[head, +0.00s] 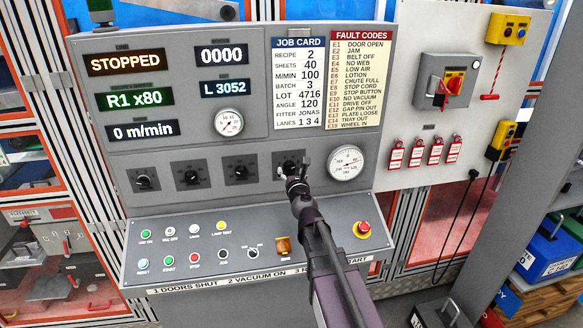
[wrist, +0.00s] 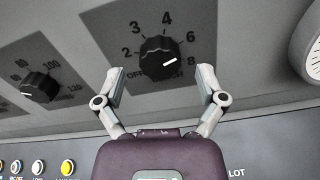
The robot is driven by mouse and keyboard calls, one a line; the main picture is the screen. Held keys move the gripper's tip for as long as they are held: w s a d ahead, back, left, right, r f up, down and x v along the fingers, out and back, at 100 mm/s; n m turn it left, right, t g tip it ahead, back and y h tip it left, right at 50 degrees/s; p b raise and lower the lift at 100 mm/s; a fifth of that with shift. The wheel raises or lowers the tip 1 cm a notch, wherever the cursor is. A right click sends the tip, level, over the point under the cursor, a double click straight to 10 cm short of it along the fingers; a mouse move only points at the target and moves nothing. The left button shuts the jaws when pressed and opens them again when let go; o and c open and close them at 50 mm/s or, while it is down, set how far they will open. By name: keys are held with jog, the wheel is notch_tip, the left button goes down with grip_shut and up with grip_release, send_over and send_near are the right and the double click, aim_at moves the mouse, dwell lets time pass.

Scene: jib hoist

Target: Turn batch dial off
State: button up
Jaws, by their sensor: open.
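The batch dial is a black knob (wrist: 158,57) on a dark square plate, in the upper middle of the wrist view. Its plate shows numbers 2, 3, 4, 6 and 8, and OFF at lower left. The white pointer line points right, roughly toward the 8. The lettering below the knob is partly unreadable. My gripper (wrist: 161,74) is open, with one finger on each side of the knob's lower part in the picture; I see no contact. In the head view my gripper (head: 297,182) is in front of the rightmost dial (head: 290,165) and partly hides it.
Another black dial (wrist: 40,87) is to the left in the wrist view. A round gauge (head: 347,163) is just right of the batch dial. Below are a sloped button panel (head: 190,262) and a red emergency stop (head: 363,228). The STOPPED display (head: 126,61) is at upper left.

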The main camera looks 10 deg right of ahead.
jog(key=shift+w, duration=0.6)
jog(key=shift+r, duration=0.1)
jog(key=c, duration=1.1)
jog(key=shift+c, duration=0.2)
